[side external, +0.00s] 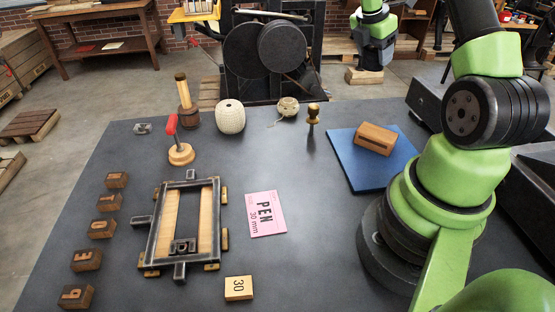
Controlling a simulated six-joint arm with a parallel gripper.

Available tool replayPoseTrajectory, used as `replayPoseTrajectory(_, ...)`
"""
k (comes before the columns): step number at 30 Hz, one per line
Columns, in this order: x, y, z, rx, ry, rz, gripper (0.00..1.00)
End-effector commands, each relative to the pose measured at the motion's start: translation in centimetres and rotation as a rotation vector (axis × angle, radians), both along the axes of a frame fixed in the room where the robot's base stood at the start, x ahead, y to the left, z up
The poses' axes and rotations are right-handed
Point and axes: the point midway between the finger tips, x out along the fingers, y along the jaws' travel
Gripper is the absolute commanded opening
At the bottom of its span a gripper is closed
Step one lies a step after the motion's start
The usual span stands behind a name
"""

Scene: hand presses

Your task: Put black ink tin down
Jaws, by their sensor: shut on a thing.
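I cannot make out a black ink tin in the side external view. My gripper is also out of view, so what it holds is hidden. My green and black arm stands at the right of the dark table (330,265), with parts of it cut off by the picture's edges.
A metal frame (160,222) lies at centre left beside wooden letter blocks (87,260). Upright tools and string (230,117) line the back. Front centre-right is clear.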

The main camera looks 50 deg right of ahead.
Motion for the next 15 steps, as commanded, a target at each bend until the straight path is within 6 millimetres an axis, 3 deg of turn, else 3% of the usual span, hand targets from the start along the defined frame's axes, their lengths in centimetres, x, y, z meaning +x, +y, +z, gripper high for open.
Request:
replayPoseTrajectory(5,4.8,6.7,-0.1,-0.002,0.001,-0.067,0.26)
replayPoseTrajectory(9,7.7,14.0,-0.1,-0.001,0.001,-0.158,0.26)
replayPoseTrajectory(15,8.9,22.6,0.1,-0.001,-0.001,-0.274,0.26)
